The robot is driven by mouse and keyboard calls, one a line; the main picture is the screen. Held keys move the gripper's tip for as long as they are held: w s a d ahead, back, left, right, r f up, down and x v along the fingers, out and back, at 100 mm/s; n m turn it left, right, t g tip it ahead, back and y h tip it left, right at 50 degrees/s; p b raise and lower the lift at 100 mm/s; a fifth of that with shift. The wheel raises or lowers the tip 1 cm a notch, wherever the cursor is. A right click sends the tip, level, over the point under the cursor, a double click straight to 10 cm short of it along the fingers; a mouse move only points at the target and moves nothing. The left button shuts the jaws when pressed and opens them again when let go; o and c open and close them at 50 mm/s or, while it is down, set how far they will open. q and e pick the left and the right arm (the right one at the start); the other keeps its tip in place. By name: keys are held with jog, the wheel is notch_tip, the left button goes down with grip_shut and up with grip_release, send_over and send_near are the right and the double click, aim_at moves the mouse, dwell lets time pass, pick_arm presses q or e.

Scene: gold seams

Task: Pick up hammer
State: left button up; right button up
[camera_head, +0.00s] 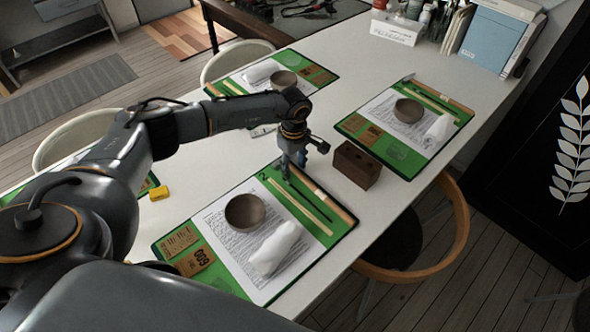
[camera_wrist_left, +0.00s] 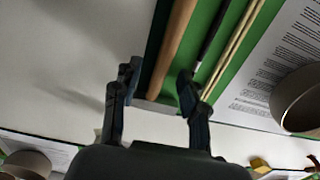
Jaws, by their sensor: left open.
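The hammer lies on the near green mat (camera_head: 222,276). Its wooden handle (camera_head: 338,209) runs along the mat's right edge, with the head end under my left gripper (camera_head: 291,170). In the left wrist view, the hammer's handle (camera_wrist_left: 174,50) points away and its pale head (camera_wrist_left: 156,106) shows between the two fingertips. My left gripper (camera_wrist_left: 158,88) is open and points down over that end. Its fingers stand on either side, and I cannot tell if they touch the hammer. My right gripper is not in view.
Beside the hammer lie a dark thin tool (camera_wrist_left: 210,42) and pale sticks (camera_wrist_left: 232,48). A brown bowl (camera_head: 245,212) and a white wrapped bundle (camera_head: 274,248) sit on the same mat. A brown block with holes (camera_head: 356,165) stands just right of the gripper. Other set mats lie farther off.

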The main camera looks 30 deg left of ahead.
pick_arm(q)
grip_shut()
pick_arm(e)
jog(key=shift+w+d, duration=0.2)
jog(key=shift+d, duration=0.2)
pick_arm(q)
jog(key=shift+r, duration=0.1)
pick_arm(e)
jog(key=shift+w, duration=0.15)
pick_arm(q)
jog(key=shift+r, duration=0.1)
